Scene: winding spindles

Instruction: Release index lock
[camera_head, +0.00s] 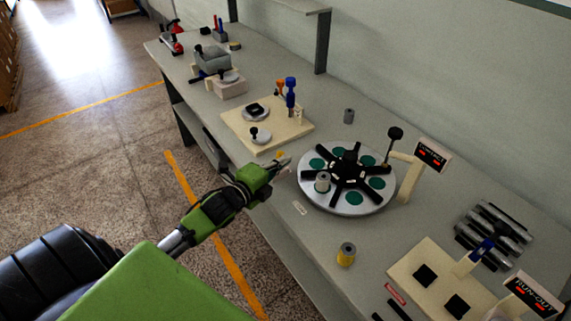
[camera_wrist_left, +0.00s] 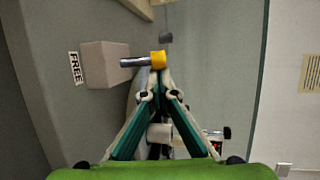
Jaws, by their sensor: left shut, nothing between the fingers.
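A yellow-capped metal pin (camera_wrist_left: 158,59) sticks out of a pale block (camera_wrist_left: 105,65) beside a label reading FREE (camera_wrist_left: 75,68) in the left wrist view. I take it to be the index lock. In the head view, a small orange spot (camera_head: 280,154) beside the fingertips may be its cap. My left gripper (camera_head: 284,164) is at the near-left edge of the round index table (camera_head: 335,204). It is shut and empty. In the wrist view its fingertips (camera_wrist_left: 159,73) meet right at the yellow cap; I cannot tell whether they touch. My right gripper is out of view.
A beige plate with knobs (camera_head: 267,123) lies beyond. A yellow spool (camera_head: 346,254) and a black-socketed fixture (camera_head: 440,280) stand nearer. A black-knobbed lever (camera_head: 394,135) rises behind the table.

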